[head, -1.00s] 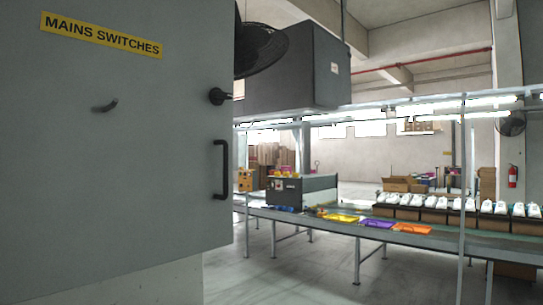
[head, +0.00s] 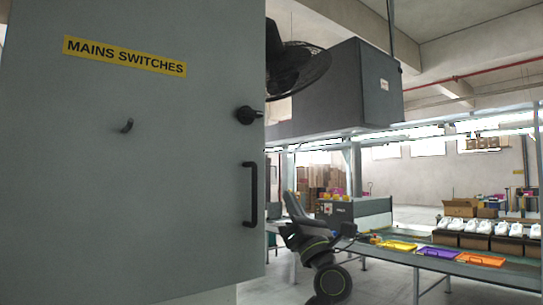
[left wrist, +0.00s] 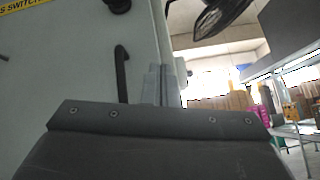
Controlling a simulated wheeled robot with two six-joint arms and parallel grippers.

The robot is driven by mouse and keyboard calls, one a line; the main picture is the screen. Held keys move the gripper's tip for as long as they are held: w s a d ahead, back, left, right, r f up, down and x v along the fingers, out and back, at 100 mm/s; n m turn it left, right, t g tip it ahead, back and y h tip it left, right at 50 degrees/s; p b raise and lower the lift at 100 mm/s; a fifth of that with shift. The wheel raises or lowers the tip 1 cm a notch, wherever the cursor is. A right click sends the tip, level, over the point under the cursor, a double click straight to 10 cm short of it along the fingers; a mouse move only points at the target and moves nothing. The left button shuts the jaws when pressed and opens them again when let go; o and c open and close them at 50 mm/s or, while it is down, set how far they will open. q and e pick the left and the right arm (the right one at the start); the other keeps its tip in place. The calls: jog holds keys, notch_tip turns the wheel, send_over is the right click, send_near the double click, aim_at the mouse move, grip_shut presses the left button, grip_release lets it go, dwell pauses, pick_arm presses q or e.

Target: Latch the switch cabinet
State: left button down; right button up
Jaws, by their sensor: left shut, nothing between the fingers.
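The grey switch cabinet (head: 190,200) fills the left of the head view, with a yellow "MAINS SWITCHES" label (head: 124,55). A black rotary latch knob (head: 247,115) sits near the right edge of its front, above a black bar handle (head: 250,193). A small dark stub (head: 127,126) is further left. I cannot tell whether the door is fully closed. My left arm (head: 318,250) is right of the cabinet's edge. In the left wrist view my left gripper (left wrist: 160,86) is shut and empty, close to the door edge, right of the handle (left wrist: 121,74).
A black fan (head: 300,68) and a large grey box (head: 345,90) hang right of the cabinet. A conveyor table (head: 430,262) with orange, yellow and purple trays and white shoes runs at the right. Grey floor shows around its legs.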

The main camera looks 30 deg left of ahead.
aim_at(258, 119)
pick_arm(q)
jog(key=s+r+n+g, duration=0.2)
jog(key=s+r+n, duration=0.1)
jog(key=r+n, duration=0.2)
jog(key=shift+s+r+g+y, duration=0.25)
jog(key=shift+r+g+y, duration=0.05)
jog(key=shift+r+g, duration=0.1)
pick_arm(e)
jog(key=shift+w+d, duration=0.25)
jog(key=shift+d, duration=0.1)
jog(key=shift+r, duration=0.1)
